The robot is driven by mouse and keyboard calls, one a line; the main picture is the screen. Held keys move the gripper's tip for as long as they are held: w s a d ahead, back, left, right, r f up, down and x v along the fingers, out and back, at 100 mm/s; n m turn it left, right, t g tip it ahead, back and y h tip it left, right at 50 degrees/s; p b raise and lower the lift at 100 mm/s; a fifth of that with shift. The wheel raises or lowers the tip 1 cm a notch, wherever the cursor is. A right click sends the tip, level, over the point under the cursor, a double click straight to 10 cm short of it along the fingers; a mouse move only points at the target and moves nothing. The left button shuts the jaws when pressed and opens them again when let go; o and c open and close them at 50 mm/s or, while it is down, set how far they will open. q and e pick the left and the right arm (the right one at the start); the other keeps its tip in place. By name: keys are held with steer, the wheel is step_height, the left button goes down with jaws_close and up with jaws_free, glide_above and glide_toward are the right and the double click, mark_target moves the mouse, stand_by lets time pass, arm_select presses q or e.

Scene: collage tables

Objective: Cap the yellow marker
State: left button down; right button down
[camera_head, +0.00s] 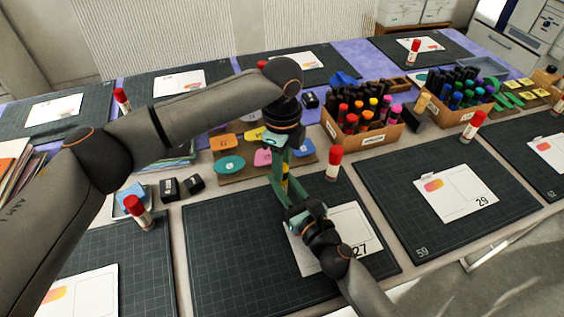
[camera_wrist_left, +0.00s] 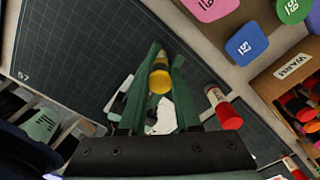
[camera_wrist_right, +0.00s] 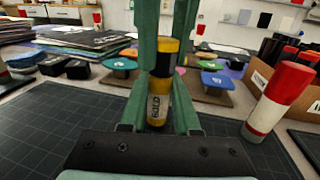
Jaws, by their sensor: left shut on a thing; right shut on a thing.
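The yellow marker (camera_wrist_right: 158,88) stands upright between my right gripper's fingers (camera_wrist_right: 160,108); its lettered label faces the right wrist camera. A dark section and a yellow upper end (camera_wrist_right: 172,46) lie above it, between the fingers of my left gripper, which comes down from above. In the left wrist view a yellow end (camera_wrist_left: 160,78) sits between the left fingers (camera_wrist_left: 163,70). In the head view the left gripper (camera_head: 280,180) is directly above the right gripper (camera_head: 292,207), with a little yellow between. I cannot tell whether cap and body are fully joined.
The grippers are over a dark cutting mat (camera_head: 215,240) with a white card (camera_head: 345,222). A red-capped glue stick (camera_head: 333,163) stands close to their right. Behind are a board of coloured pieces (camera_head: 240,177) and a marker box (camera_head: 373,140).

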arm_select(q)
steer(key=shift+f, duration=0.1)
steer(key=c, duration=0.5)
jaws_free()
step_height(320, 180, up, 12)
arm_select(e)
steer(key=c, duration=0.6)
jaws_free()
steer(key=shift+o, duration=0.2)
steer(key=shift+s, duration=0.1)
